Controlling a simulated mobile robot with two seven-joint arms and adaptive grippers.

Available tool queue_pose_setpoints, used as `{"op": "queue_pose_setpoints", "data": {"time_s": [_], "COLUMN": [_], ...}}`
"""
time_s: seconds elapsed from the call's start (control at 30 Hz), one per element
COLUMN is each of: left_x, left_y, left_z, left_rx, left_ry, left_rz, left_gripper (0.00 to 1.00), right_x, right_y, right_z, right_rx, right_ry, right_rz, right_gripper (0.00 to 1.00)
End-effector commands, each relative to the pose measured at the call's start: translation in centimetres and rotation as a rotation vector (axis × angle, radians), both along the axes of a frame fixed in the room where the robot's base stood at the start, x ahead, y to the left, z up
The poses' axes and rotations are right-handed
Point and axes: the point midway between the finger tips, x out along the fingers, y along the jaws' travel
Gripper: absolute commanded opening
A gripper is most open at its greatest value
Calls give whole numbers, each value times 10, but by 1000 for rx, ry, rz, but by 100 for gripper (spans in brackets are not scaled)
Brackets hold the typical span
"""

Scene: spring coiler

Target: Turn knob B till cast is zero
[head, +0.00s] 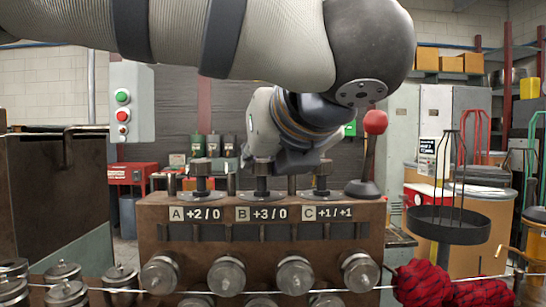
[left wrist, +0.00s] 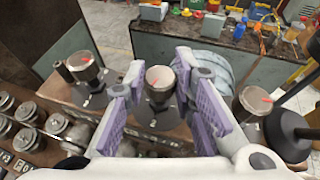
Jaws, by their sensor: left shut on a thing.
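Knob B (head: 263,169) is the middle of three grey knobs on top of a brown machine block (head: 345,232). Its plate (head: 263,214) reads "B +3 / 0". My left gripper (head: 276,160) reaches down to it from above. In the left wrist view the purple-padded fingers (left wrist: 163,82) stand on either side of knob B (left wrist: 155,96), shut on it. A short red mark shows on its pale top. Knob A (head: 202,168) at left has plate "+2 / 0", and knob C (head: 322,168) at right has "+1 / +1". My right gripper is not in view.
A red-ball lever (head: 375,123) on a black base stands just right of knob C. Several metal rollers (head: 227,275) line the block's front, with a wire across them.

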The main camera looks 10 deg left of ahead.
Motion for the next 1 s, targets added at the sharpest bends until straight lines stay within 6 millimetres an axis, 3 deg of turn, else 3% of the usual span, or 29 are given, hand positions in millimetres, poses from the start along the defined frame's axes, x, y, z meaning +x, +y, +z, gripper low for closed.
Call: {"op": "queue_pose_setpoints", "data": {"time_s": [0.43, 1.0], "left_x": [2, 3], "left_y": [-2, -2], "left_z": [-1, -1], "left_rx": [0, 0], "left_ry": [1, 4], "left_rz": [252, 306], "left_gripper": [0, 0], "right_x": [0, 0], "right_y": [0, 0], "right_z": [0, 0], "right_rx": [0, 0], "right_ry": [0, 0], "right_rz": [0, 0], "right_gripper": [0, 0]}}
